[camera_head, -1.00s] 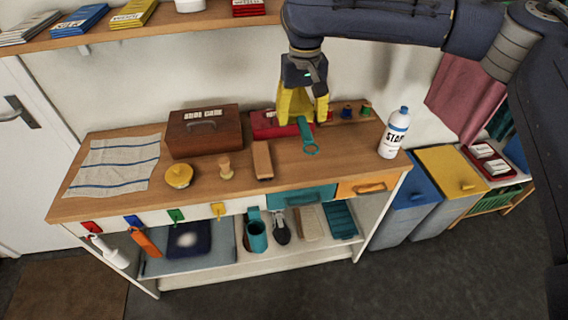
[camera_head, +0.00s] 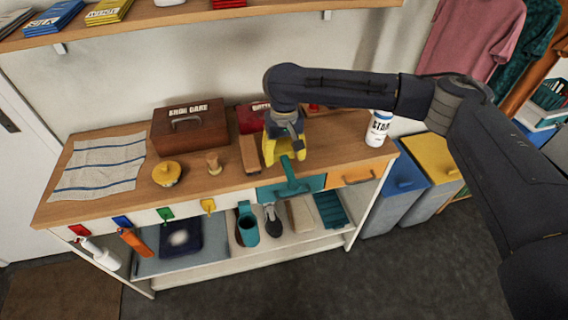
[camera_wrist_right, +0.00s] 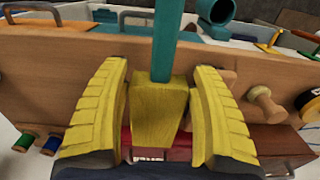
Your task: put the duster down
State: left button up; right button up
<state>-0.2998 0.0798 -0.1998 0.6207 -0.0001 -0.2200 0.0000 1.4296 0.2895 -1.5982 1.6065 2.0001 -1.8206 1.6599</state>
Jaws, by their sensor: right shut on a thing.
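My right gripper (camera_head: 287,160) has yellow fingers and points down near the front edge of the wooden worktop (camera_head: 230,182), above the teal drawer (camera_head: 265,191). It is shut on the duster (camera_head: 291,177), whose teal handle sticks out past the fingertips toward the front edge. In the right wrist view, a yellowish block (camera_wrist_right: 158,112) sits between the fingers, with the teal handle (camera_wrist_right: 166,45) running up from it. Whether the duster touches the worktop is hard to tell. My left gripper is not in view.
A brown shoe-care box (camera_head: 190,128), a red box (camera_head: 250,118), a wooden brush (camera_head: 249,153), a yellow round tin (camera_head: 166,173) and a striped cloth (camera_head: 100,165) occupy the worktop. A white bottle (camera_head: 379,128) stands at its right end.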

aim_at(284, 164)
jog(key=shift+f, duration=2.15)
jog(key=o, duration=1)
jog(key=shift+c, duration=0.2)
notch_tip(284, 164, up, 12)
jog(key=shift+r, duration=0.1)
